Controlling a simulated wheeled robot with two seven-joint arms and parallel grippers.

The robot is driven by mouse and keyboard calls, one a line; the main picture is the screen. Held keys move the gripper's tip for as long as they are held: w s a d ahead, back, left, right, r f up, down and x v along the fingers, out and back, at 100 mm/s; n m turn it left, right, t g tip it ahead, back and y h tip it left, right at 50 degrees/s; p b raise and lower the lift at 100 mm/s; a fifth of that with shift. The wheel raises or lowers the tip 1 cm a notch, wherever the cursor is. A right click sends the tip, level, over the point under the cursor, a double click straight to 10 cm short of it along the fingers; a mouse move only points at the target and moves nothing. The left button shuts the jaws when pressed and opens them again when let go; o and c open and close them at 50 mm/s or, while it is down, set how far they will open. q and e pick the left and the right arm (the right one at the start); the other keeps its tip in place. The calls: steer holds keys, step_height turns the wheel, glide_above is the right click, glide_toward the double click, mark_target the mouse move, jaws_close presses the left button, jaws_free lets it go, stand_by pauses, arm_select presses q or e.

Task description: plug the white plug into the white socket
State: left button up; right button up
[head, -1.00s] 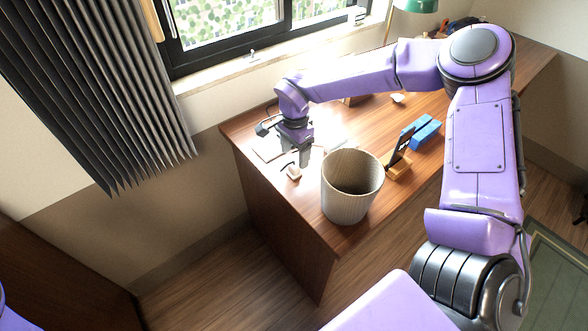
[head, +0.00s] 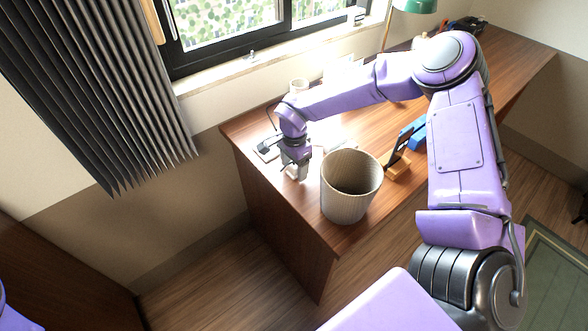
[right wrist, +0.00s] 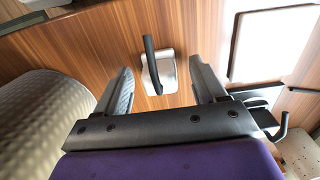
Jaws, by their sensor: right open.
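The white plug (right wrist: 166,74) lies on the wooden desk with a black cord standing up from it. In the right wrist view it sits between and beyond the fingertips of my open right gripper (right wrist: 161,68), with a gap on both sides. In the head view my right gripper (head: 297,172) points down over the plug's spot and mostly hides it. A pale plate with small holes (right wrist: 298,152) shows at the lower right of the wrist view; I cannot tell whether it is the white socket. My left gripper is not in view.
A ribbed beige bin (head: 346,205) stands close beside my right gripper; it also fills the left of the wrist view (right wrist: 40,115). A phone stand (head: 398,165) and a blue object (head: 416,132) are farther right on the desk (head: 285,225). A white cup (head: 298,86) stands near the window.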

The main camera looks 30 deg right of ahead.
mark_target(293, 164)
steer(key=shift+c, duration=0.3)
steer(key=c, duration=1)
steer(key=shift+r, duration=0.15)
steer(key=shift+r, duration=0.2)
step_height(293, 164, up, 3)
steer(key=shift+a+f, duration=0.1)
steer(key=s+a+r, duration=0.3)
steer(key=s+a+r+b, duration=0.1)
steer(key=s+a+r, duration=0.2)
steer(key=a, duration=0.1)
steer(key=s+a+r+b, duration=0.1)
steer(key=s+a+r, duration=0.2)
steer(key=shift+a+r, duration=0.3)
steer(key=shift+a, duration=0.05)
